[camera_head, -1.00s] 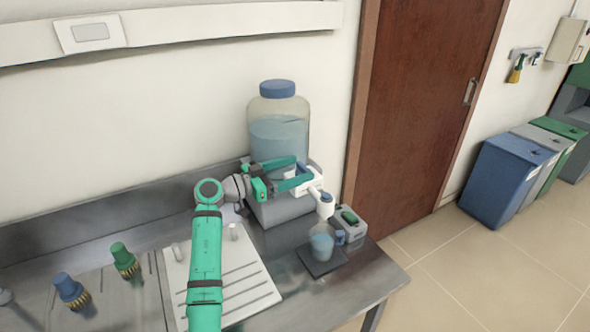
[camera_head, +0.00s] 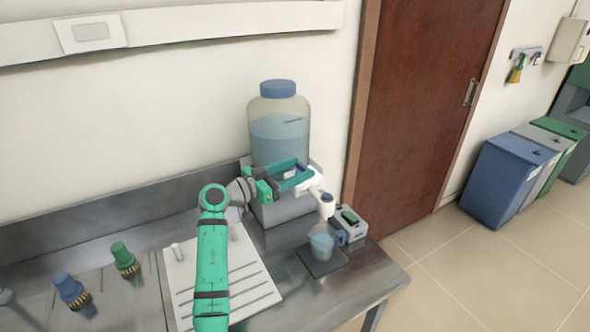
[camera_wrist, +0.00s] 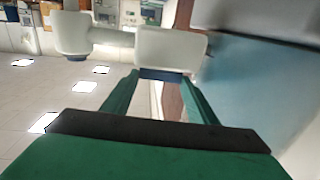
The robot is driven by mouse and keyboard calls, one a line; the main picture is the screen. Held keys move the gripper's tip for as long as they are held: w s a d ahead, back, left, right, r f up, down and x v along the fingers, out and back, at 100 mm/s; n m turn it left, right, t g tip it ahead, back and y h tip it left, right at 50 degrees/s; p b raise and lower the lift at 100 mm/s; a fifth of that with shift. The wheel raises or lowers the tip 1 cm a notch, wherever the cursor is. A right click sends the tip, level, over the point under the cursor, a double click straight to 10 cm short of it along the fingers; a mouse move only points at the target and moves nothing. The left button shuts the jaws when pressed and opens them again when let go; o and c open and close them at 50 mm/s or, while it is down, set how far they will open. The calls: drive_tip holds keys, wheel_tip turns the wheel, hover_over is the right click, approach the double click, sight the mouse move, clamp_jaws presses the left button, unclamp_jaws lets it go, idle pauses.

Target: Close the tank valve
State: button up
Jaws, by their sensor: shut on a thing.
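The tank (camera_head: 280,130) is a clear bottle with a blue cap and bluish liquid, standing on a grey stand on the metal bench. A white tap (camera_head: 321,196) sticks out from its lower front. My gripper (camera_head: 298,176) is at the tap, in front of the tank's lower part. In the wrist view my green fingers (camera_wrist: 160,88) are shut on the dark blue valve handle (camera_wrist: 162,74), at the end of the white tap body (camera_wrist: 170,48). In the head view the fingers partly hide the handle.
A beaker (camera_head: 321,242) with bluish liquid stands under the tap on a dark plate, beside a small grey device (camera_head: 350,225). A white draining board (camera_head: 252,275) lies under my arm. Blue (camera_head: 70,290) and green (camera_head: 124,258) brush-like items stand at left.

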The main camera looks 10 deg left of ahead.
drive_tip(key=shift+s+d+n+t+y, duration=0.2)
drive_tip(key=shift+d+n+t+y, duration=0.15)
drive_tip(key=shift+n+t+y, duration=0.4)
drive_tip(key=n+t+y, duration=0.2)
drive_tip(key=y, duration=0.1)
drive_tip(key=shift+s+d+r, duration=0.1)
drive_tip(key=shift+s+d, duration=0.05)
drive_tip(key=shift+d, duration=0.05)
drive_tip(key=n+y, duration=0.1)
drive_tip(key=y, duration=0.1)
drive_tip(key=n+t+y, duration=0.2)
drive_tip(key=n+y, duration=0.1)
drive_tip(key=shift+s+d+y, duration=0.15)
drive_tip(key=shift+d+y, duration=0.2)
drive_tip(key=shift+d, duration=0.05)
drive_tip(key=shift+d+n+t+y, duration=0.1)
drive_tip(key=shift+n+t+y, duration=0.15)
drive_tip(key=shift+n+y, duration=0.7)
drive_tip(key=shift+y, duration=0.45)
drive_tip(key=o, duration=1)
drive_tip(key=shift+o, duration=0.2)
drive_tip(key=shift+s, duration=0.1)
drive_tip(key=s, duration=1)
drive_tip(key=shift+s, duration=0.3)
